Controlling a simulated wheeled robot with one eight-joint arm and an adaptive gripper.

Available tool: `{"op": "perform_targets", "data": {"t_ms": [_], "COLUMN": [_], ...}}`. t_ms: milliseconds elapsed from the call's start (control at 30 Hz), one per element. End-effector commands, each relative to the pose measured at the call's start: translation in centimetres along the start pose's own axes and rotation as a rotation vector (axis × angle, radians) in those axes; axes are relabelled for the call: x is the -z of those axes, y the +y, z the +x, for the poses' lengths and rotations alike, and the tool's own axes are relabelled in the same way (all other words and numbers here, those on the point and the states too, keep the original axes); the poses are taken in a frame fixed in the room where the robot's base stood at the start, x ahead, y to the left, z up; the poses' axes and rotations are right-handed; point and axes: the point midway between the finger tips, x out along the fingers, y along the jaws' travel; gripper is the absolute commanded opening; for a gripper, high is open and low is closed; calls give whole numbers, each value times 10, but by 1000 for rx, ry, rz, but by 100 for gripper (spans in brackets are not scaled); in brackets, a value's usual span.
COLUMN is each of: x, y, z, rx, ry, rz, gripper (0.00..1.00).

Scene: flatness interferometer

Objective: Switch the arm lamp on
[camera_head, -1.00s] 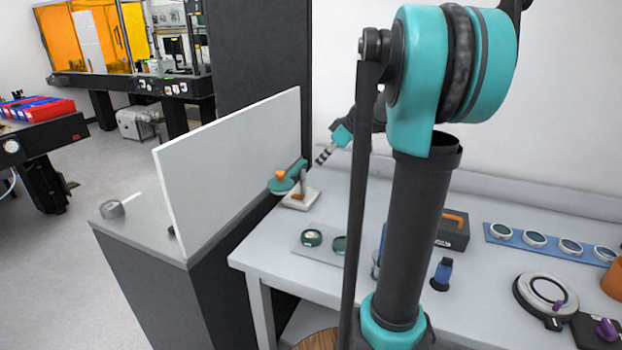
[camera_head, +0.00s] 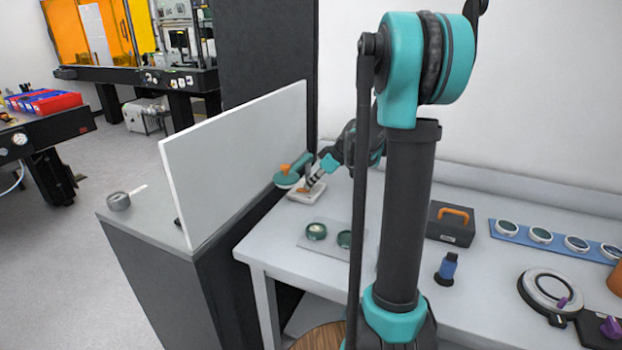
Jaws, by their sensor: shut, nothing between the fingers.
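The arm lamp is at the back left of the white bench, beside the upright panel. Its teal head (camera_head: 287,180) has an orange knob on top, and its pale base (camera_head: 300,197) lies just right of the head. A small orange-brown part shows on the base, partly hidden by my fingers; I cannot tell its position. My gripper (camera_head: 309,184) is shut and empty, pointing down and left at the base. It is at or just above that part; contact cannot be told. I see no clear glow from the lamp.
A pale upright panel (camera_head: 235,160) stands on the grey cabinet left of the lamp.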

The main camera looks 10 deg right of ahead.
Motion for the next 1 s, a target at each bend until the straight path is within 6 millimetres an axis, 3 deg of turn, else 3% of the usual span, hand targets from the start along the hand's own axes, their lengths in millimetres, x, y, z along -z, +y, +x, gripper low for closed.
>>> {"op": "perform_targets", "data": {"t_ms": [500, 1000], "x": [-9, -2], "y": [1, 0], "z": [5, -2], "rx": [0, 1], "ry": [79, 75], "rz": [2, 0], "gripper": [0, 0]}}
